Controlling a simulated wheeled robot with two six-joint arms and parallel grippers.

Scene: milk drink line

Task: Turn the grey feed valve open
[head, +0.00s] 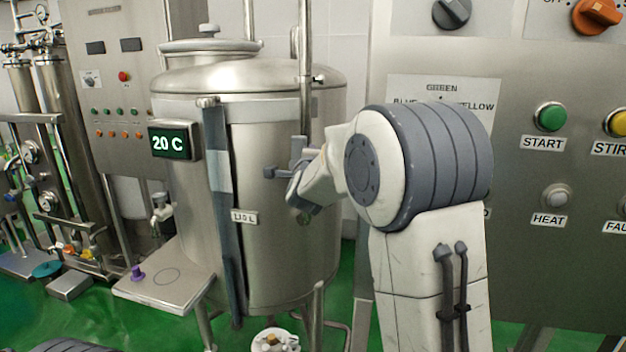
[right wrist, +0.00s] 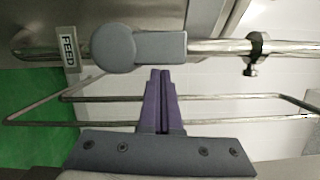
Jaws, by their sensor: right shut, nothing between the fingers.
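The grey feed valve (right wrist: 140,52) has a round hub and a flat lever on a steel pipe in the right wrist view. The lever lies along the pipe. A FEED label (right wrist: 69,50) is left of the hub. My right gripper (right wrist: 160,73) is shut and empty, its purple fingertips just below the lever's lower edge. I cannot tell if they touch it. In the head view my right wrist is beside the pipe in front of the tank. The small grey parts there are hard to tell apart, and the purple fingers are hidden. My left gripper is not in view.
The steel tank (head: 281,240) bears a display (head: 174,141) reading 20 C. A control panel (head: 560,270) with buttons stands at the right. A small steel shelf (head: 190,285) with a purple knob is at the lower left. A thin rail (right wrist: 220,123) crosses behind my fingers.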

